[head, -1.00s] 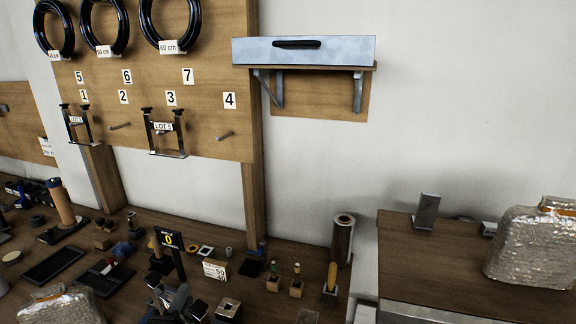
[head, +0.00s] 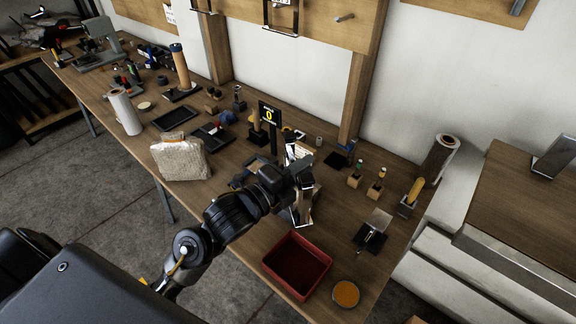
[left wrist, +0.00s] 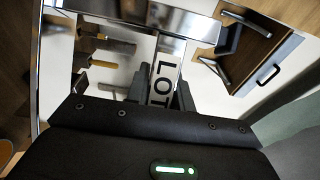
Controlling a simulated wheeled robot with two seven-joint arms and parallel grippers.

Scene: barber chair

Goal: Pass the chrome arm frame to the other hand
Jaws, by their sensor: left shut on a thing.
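My left gripper (head: 292,178) reaches over the workbench from the left. It is shut on the chrome arm frame (head: 303,212), whose bright bars show beyond and below the fingers. In the left wrist view, my left gripper's two fingers (left wrist: 159,94) close around the part with a white LOT tag. The chrome frame (left wrist: 125,20) spans the top of that view, with a bar down the left. Much of the frame is hidden behind the gripper in the head view. My right gripper is not in view.
A red tray (head: 297,264) and a round orange-topped dish (head: 345,293) are on the bench's near side. A black sign (head: 269,115) stands behind the gripper. A wrapped package (head: 180,157) lies left. Another frame (head: 281,18) hangs on the pegboard.

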